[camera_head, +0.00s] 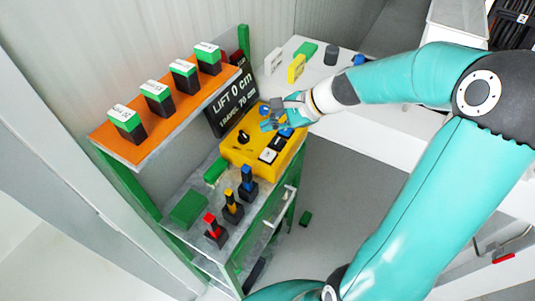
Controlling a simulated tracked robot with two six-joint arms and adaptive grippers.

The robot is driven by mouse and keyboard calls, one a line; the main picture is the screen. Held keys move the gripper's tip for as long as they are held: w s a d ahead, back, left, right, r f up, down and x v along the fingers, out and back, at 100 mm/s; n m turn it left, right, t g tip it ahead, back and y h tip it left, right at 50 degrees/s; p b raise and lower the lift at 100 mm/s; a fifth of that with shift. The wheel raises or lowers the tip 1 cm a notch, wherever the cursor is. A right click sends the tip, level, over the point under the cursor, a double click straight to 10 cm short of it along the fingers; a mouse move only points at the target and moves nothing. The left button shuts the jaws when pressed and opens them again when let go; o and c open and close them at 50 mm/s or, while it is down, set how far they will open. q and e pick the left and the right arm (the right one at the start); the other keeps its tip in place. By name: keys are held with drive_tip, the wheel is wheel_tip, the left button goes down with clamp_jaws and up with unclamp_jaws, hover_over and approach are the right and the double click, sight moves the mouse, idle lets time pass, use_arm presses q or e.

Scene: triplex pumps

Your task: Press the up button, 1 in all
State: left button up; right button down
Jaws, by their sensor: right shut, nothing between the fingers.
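The yellow control box (240,156) sits on the bench at the picture's middle. It carries a black knob (243,137), a white button (268,156), a dark button (278,143) and a blue button (287,132). I cannot read which one is the up button. A black sign (232,100) behind it reads "LIFT 0 cm" with a 70 cm line below. My right gripper (268,123) is shut and empty over the back right part of the box, beside the blue button. It partly hides the box's upper end. Contact cannot be told. My left gripper is out of view.
An orange shelf (122,146) with several green-topped blocks stands above the bench on the left. Red, yellow and blue levers (247,178) stand in front of the box. A white table (385,135) with small blocks lies behind my right arm.

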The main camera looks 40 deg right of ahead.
drive_tip(key=b, duration=0.6)
hover_over(263, 153)
drive_tip(key=s+d, duration=0.1)
drive_tip(key=s, duration=0.1)
wheel_tip(263, 153, down, 7)
drive_tip(key=shift+w, duration=0.1)
drive_tip(key=shift+f+b, duration=0.35)
drive_tip(key=shift+f, duration=0.25)
drive_tip(key=shift+f+b, duration=0.3)
drive_tip(key=shift+b, duration=0.1)
drive_tip(key=shift+f+b, duration=0.5)
drive_tip(key=shift+f, duration=0.05)
idle(0.8)
drive_tip(key=shift+r, duration=0.1)
drive_tip(key=shift+r+p, duration=0.8)
drive_tip(key=shift+r, duration=0.05)
